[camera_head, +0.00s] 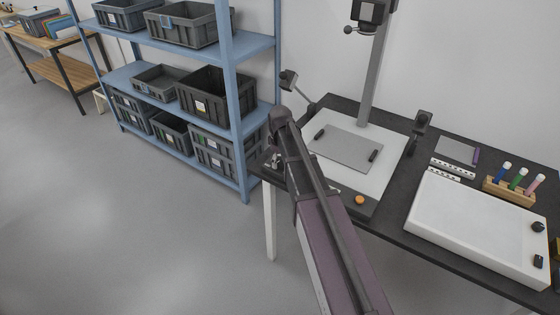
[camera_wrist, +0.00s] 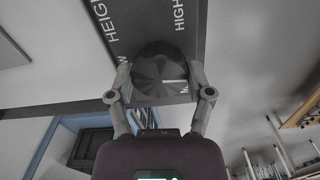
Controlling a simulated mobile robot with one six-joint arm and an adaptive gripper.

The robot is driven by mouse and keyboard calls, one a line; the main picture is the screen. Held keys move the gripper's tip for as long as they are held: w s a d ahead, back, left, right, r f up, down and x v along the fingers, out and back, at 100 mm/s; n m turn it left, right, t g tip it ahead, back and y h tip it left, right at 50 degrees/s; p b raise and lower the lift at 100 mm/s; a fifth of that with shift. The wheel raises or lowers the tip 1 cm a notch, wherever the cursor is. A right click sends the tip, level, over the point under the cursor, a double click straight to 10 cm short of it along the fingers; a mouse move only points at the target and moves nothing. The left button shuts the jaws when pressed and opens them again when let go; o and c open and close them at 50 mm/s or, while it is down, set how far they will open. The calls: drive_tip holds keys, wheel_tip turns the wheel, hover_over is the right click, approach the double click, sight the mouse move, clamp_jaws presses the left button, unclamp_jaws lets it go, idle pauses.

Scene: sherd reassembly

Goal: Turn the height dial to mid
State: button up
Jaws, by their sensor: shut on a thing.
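The height dial (camera_wrist: 158,68) is a dark, ribbed round knob on a dark panel (camera_wrist: 140,25), seen close up in the wrist view. The panel has white lettering: "HEIGHT" is cut off at the top, "HIGH" is at upper right, and a "W" shows at left. A pale line, possibly a pointer, shows at the dial's lower right. My gripper (camera_wrist: 159,82) is shut on the dial, with one finger on each side. In the head view my arm reaches the table's left edge, and the dial cannot be made out.
A copy stand with a white baseboard (camera_head: 330,168), grey plate (camera_head: 345,150), column (camera_head: 376,70) and lamps stands on the dark table (camera_head: 410,235). An orange button (camera_head: 360,200) is at its front. A white light box (camera_head: 470,230) is right. Blue shelving (camera_head: 240,100) with crates stands left.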

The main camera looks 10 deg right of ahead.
drive_tip(key=m, duration=0.5)
drive_tip(key=shift+s+m, duration=0.15)
drive_tip(key=shift+m, duration=0.25)
drive_tip(key=m, duration=0.4)
drive_tip(key=shift+m, duration=0.4)
drive_tip(key=o, duration=1.1)
drive_tip(key=shift+o, duration=0.2)
drive_tip(key=shift+n, duration=0.4)
